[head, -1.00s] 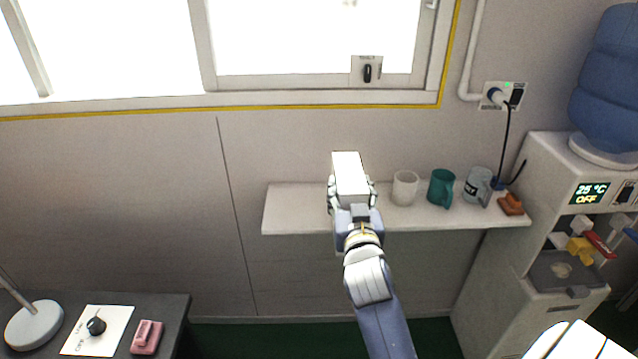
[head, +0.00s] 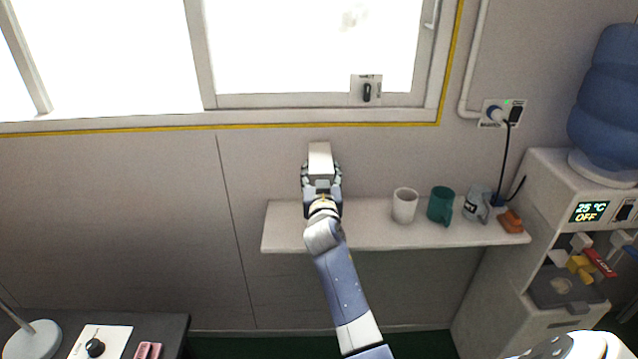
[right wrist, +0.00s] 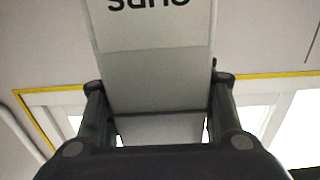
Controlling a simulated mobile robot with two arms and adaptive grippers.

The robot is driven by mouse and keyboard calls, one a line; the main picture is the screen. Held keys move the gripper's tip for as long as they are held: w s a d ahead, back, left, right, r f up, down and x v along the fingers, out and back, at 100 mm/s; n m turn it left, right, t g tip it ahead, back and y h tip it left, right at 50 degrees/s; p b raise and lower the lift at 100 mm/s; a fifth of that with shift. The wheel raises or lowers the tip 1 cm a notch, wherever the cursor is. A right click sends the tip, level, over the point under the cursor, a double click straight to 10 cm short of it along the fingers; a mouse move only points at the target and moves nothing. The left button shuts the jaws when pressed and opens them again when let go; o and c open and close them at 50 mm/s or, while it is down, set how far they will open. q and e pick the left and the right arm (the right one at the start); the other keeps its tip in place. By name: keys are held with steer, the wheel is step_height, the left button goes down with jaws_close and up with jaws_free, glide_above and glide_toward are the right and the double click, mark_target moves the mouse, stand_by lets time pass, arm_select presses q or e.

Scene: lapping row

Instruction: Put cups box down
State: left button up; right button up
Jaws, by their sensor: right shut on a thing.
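The cups box (head: 320,155) is a white box over the left part of the wall shelf (head: 370,232). My right gripper (head: 320,180) is shut on it. The gripper hides the box's lower part in the head view, so I cannot tell whether it touches the shelf. In the right wrist view the box (right wrist: 155,75) sits between the two fingers (right wrist: 158,110), with part of some dark lettering at the top edge. My left gripper is not in view.
A white cup (head: 404,206), a teal mug (head: 441,205), a grey mug (head: 476,203) and an orange-brown item (head: 511,221) stand on the shelf's right half. A water dispenser (head: 535,215) is at the right. The shelf between gripper and white cup is clear.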

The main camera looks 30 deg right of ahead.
steer(key=shift+w+f, duration=0.25)
steer(key=shift+f, duration=0.65)
steer(key=shift+w+f, duration=0.2)
steer(key=shift+f, duration=0.8)
steer(key=shift+f+b, duration=0.1)
steer(key=shift+b, duration=0.25)
steer(key=o, duration=1.5)
steer(key=shift+o, duration=0.2)
